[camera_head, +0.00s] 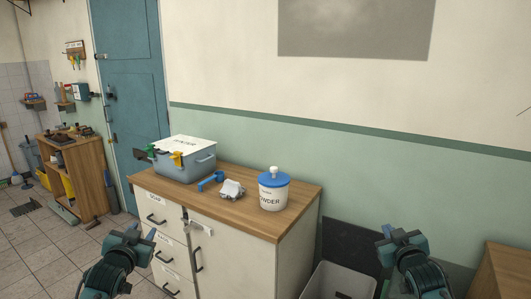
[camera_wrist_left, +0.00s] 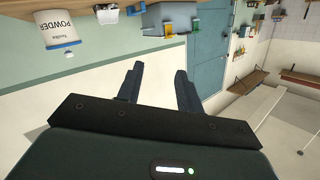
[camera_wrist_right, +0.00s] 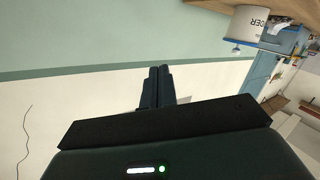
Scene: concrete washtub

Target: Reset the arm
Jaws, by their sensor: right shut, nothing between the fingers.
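My left gripper (camera_head: 140,233) is in front of the cabinet's left side in the head view, apart from it. In the left wrist view its two fingers (camera_wrist_left: 157,88) stand apart with nothing between them, so it is open. My right gripper (camera_head: 403,236) is in the lower right of the head view, in front of the green wall and a dark panel. In the right wrist view its fingers (camera_wrist_right: 157,86) are together with nothing between them, so it is shut and empty. Neither gripper touches anything.
A wooden-topped cabinet (camera_head: 245,227) carries a grey-blue box (camera_head: 188,165) with clips, a blue-handled tool (camera_head: 211,181), a crumpled pale item (camera_head: 232,189) and a white powder tub (camera_head: 273,195). A grey bin (camera_head: 338,283) stands right of it. A wooden block (camera_head: 506,270) is at the right edge.

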